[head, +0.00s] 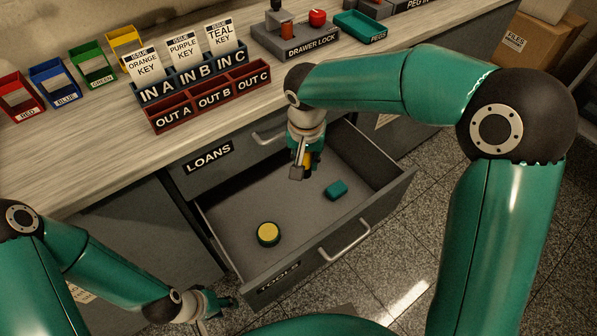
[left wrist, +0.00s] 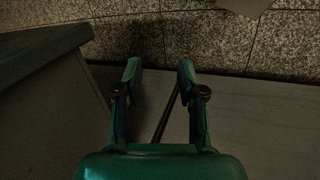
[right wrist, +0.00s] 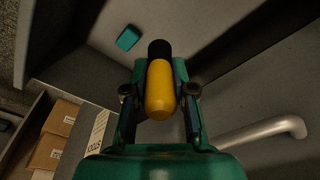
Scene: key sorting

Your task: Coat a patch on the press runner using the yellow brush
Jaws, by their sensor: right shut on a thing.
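My right gripper (head: 303,172) is over the open drawer. In the right wrist view it (right wrist: 160,75) is shut on the yellow brush (right wrist: 160,95), which has a rounded yellow body and a black end. In the head view only a little yellow of the brush (head: 314,160) shows beside the fingers. My left gripper (head: 218,304) is low, left of the drawer front. In the left wrist view its fingers (left wrist: 159,72) are apart with nothing between them. I cannot make out a press runner in any view.
The open drawer (head: 225,215) labelled TOOLS holds a round yellow-topped tin (head: 268,234) and a teal block (head: 336,190). Above is a counter (head: 100,150) with a key rack (head: 205,95), coloured bins and a drawer lock panel (head: 310,42). Boxes (head: 530,40) stand at the upper right.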

